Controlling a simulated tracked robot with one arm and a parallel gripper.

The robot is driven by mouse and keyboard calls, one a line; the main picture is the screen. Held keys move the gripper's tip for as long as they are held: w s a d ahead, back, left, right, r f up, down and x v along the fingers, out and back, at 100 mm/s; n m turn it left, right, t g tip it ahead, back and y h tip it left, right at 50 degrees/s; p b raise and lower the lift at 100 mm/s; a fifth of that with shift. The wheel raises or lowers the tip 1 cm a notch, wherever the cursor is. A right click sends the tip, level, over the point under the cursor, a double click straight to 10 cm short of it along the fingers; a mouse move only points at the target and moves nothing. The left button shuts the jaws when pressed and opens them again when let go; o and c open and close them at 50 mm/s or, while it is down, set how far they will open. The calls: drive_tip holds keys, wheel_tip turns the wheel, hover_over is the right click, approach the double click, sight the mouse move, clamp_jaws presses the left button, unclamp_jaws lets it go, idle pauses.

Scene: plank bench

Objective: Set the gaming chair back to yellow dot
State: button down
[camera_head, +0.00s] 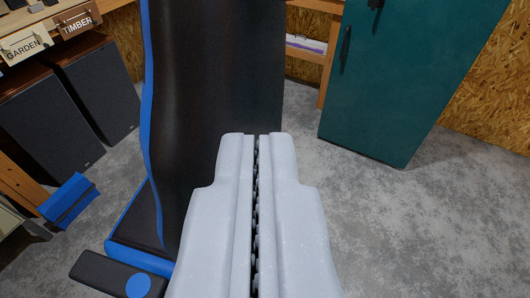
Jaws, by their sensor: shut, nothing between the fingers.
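The gaming chair (205,75) stands close ahead, left of centre, with a tall black back edged in blue. Its black armrest (112,272) with a blue disc is at the lower left, beside the blue-edged seat. My gripper (258,138) points forward in the middle of the view, its two pale fingers together and empty. It overlaps the lower right part of the chair back in the picture; I cannot tell whether it touches. The yellow dot is not seen. The chair's base is hidden.
A teal cabinet (400,75) stands at the back right. A blue object (69,198) is at the left. The grey concrete floor (430,225) is clear on the right.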

drive_tip(key=c, duration=1.3)
unclamp_jaws()
drive_tip(key=w+d+r+n+t+h+p, duration=0.1)
drive_tip(key=w+d+r+n+t+p, duration=0.45)
drive_tip(key=w+r, duration=0.45)
drive_tip(key=w+d+r+n+t+h+p, duration=0.1)
drive_tip(key=w+d+r+n+t+p, duration=0.1)
drive_tip(key=w+d+r+n+p, duration=0.75)
drive_tip(key=w+f+n+g+y+p, duration=0.4)
drive_tip(key=w+f+n+y, duration=0.3)
drive_tip(key=w+f+y, duration=0.35)
drive_tip(key=s+d+f+n+g+y+p, duration=0.1)
drive_tip(key=s+f+n+g+y+p, duration=0.2)
drive_tip(key=f, duration=0.4)
drive_tip(key=s+d+f+n+g+y+p, duration=0.1)
drive_tip(key=s+f+n+g+y+p, duration=0.15)
drive_tip(key=f+g+y, duration=0.3)
drive_tip(key=shift+n+t+h, duration=0.3)
drive_tip(key=shift+n+t, duration=0.05)
drive_tip(key=shift+t, duration=0.15)
drive_tip(key=x, duration=1.3)
drive_tip(key=shift+a+f, duration=0.2)
drive_tip(key=shift+a, duration=0.3)
